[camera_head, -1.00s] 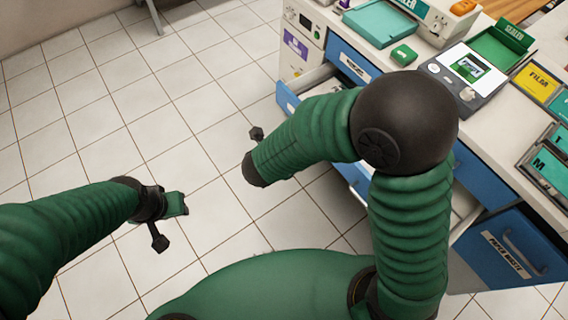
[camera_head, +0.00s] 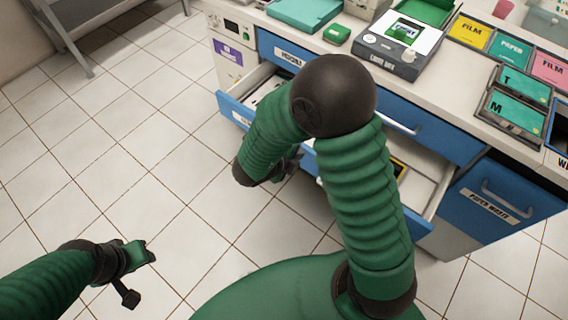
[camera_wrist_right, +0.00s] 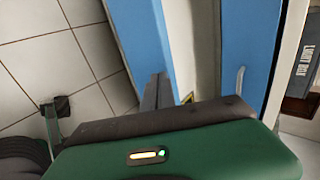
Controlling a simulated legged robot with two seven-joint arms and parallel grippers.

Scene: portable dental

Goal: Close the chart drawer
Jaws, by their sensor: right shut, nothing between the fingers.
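The open drawer has a blue front (camera_head: 232,108) with a white label at its left end that I cannot read fully. It stands out from the cabinet below the counter, and its pale inside (camera_head: 425,185) shows at right. My right arm hides its middle. My right gripper (camera_head: 293,165) is by the drawer front, partly hidden behind my forearm. In the right wrist view, its dark fingers (camera_wrist_right: 157,92) are shut and empty, beside the blue drawer front (camera_wrist_right: 140,35); I cannot tell if they touch. My left gripper (camera_head: 143,252) hangs over the floor at left, its jaws unclear.
Above is a shut blue drawer (camera_head: 385,108) with a metal handle. A paper waste drawer (camera_head: 505,198) is at right. The counter holds a light box (camera_head: 402,42), film trays (camera_head: 470,32) and a teal tray (camera_head: 305,12). The tiled floor at left is clear.

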